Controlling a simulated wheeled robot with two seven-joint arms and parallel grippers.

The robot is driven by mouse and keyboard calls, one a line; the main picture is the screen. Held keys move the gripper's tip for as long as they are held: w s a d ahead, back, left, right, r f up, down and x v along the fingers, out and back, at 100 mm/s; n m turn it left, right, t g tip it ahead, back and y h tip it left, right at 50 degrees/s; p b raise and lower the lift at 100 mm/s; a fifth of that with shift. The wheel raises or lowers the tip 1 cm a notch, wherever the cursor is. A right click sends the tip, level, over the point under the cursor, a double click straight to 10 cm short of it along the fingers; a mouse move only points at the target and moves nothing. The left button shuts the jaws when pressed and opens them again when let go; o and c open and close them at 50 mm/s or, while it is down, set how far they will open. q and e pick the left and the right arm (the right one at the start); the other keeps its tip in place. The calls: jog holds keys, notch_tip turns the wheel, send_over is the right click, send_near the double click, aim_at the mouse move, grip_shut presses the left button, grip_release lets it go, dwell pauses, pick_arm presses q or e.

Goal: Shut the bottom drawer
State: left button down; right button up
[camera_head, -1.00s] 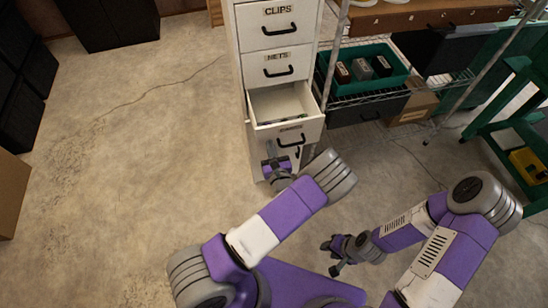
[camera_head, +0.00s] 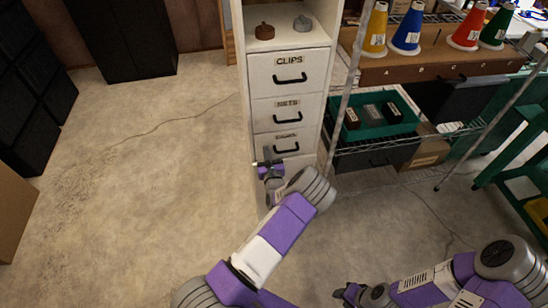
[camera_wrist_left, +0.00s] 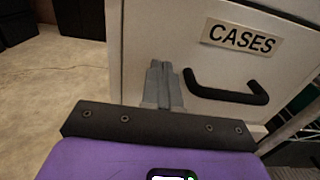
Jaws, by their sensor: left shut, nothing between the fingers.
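The bottom drawer (camera_head: 308,141), labelled CASES, is the lowest of three labelled drawers in the white cabinet. Its front appears in line with the drawers above, and no interior shows. In the left wrist view its white front (camera_wrist_left: 225,65), label and black handle (camera_wrist_left: 228,90) fill much of the picture. My left gripper (camera_head: 267,160) is shut and empty at the drawer front's lower left. Its fingertips (camera_wrist_left: 162,68) point at the front, left of the handle, and seem to touch it. My right gripper (camera_head: 345,293) is low in the head view, away from the cabinet; its fingers are unclear.
A wire shelf with a green bin (camera_head: 378,120) and coloured thread cones (camera_head: 407,30) stands right of the cabinet. Its metal post (camera_head: 345,95) is close to the drawers. A cardboard box (camera_head: 428,150) sits below. The floor at left is clear.

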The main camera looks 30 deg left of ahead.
pick_arm(q)
jog(key=shift+w+a+r, duration=0.15)
jog(key=shift+a+r, duration=0.1)
jog(key=shift+r, duration=0.1)
jog(key=shift+d, duration=0.1)
jog(key=p+v, duration=0.4)
jog(key=v, duration=1)
jog(key=shift+s+f, duration=0.2)
jog(key=shift+f, duration=0.1)
jog(key=shift+d, duration=0.15)
